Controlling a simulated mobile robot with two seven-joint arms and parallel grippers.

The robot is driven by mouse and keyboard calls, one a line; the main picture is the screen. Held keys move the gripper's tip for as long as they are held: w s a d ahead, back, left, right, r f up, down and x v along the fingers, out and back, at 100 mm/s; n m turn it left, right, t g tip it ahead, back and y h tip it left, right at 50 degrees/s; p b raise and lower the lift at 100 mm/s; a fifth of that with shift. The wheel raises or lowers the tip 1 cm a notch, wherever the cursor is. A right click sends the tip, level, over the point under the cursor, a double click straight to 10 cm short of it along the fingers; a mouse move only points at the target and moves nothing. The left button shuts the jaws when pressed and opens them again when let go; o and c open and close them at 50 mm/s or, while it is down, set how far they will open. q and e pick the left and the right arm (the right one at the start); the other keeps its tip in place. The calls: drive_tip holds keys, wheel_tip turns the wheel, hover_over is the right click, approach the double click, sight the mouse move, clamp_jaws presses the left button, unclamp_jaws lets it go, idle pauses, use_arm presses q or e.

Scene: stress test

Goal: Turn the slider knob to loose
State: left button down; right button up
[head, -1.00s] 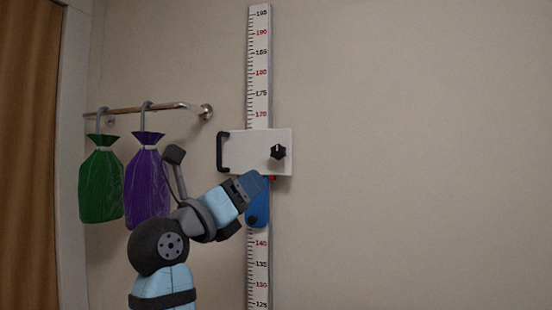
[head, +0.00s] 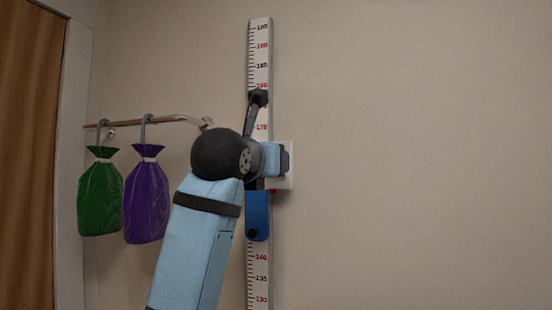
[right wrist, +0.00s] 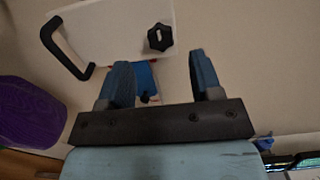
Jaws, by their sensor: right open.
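The black slider knob (right wrist: 160,37) sits on the white slider plate (right wrist: 110,22) and shows a pale mark across its face. My right gripper (right wrist: 160,60) is open and empty, with the knob just beyond its fingertips in the right wrist view, not between them. I cannot tell how far apart they are in depth. In the head view my right arm hides the knob and most of the plate (head: 284,145); the gripper itself is largely hidden too. The plate's black handle (right wrist: 66,50) shows at the left in the right wrist view. My left gripper is out of view.
The plate rides on a tall numbered ruler (head: 258,50) on the wall. A blue paddle (head: 257,212) hangs below the plate. Left of it, a rail (head: 160,121) carries a green bag (head: 100,195) and a purple bag (head: 146,205). The wall at right is clear.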

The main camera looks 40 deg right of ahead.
drive_tip(key=p+x, duration=0.1)
drive_tip(key=x, duration=0.4)
drive_tip(key=shift+w+d, duration=0.2)
drive_tip(key=shift+d, duration=0.15)
drive_tip(key=c, duration=0.9)
drive_tip(key=shift+n, duration=0.4)
drive_tip(key=shift+w+a+f+n+p, duration=0.1)
drive_tip(key=shift+n+p, duration=1.3)
drive_tip(key=shift+n, duration=7.2)
